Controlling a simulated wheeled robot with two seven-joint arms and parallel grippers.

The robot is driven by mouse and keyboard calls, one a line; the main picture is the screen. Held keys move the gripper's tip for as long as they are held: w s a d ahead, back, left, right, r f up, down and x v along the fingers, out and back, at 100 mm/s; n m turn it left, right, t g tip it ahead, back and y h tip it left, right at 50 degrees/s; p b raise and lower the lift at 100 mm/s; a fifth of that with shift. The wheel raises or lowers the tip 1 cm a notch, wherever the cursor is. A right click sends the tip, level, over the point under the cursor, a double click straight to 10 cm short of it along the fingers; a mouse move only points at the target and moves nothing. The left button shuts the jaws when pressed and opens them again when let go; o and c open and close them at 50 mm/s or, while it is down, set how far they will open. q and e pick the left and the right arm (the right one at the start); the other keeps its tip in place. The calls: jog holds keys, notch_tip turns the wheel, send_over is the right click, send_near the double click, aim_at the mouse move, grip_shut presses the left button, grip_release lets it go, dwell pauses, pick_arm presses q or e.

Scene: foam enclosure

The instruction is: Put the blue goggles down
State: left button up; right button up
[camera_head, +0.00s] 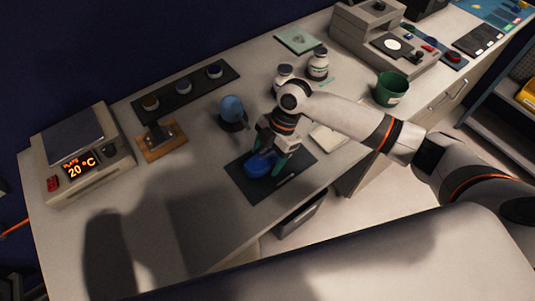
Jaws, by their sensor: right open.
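The blue goggles (257,166) rest on a dark rectangular mat (254,189) at the middle of the bench. My right gripper (269,160) is directly above them, pointing down, with its green-tipped fingers apart on either side of the goggles. The fingers are low, close to the mat; I cannot tell whether they touch the goggles. The gripper body hides part of the goggles. My left gripper is not in view.
A blue round object (232,109) on a dark stand is just behind the mat. White bottles (317,66) and a green cup (391,88) stand to the right. The bench's front left is clear.

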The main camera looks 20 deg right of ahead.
jog(key=b+v, duration=0.2)
jog(key=v, duration=1)
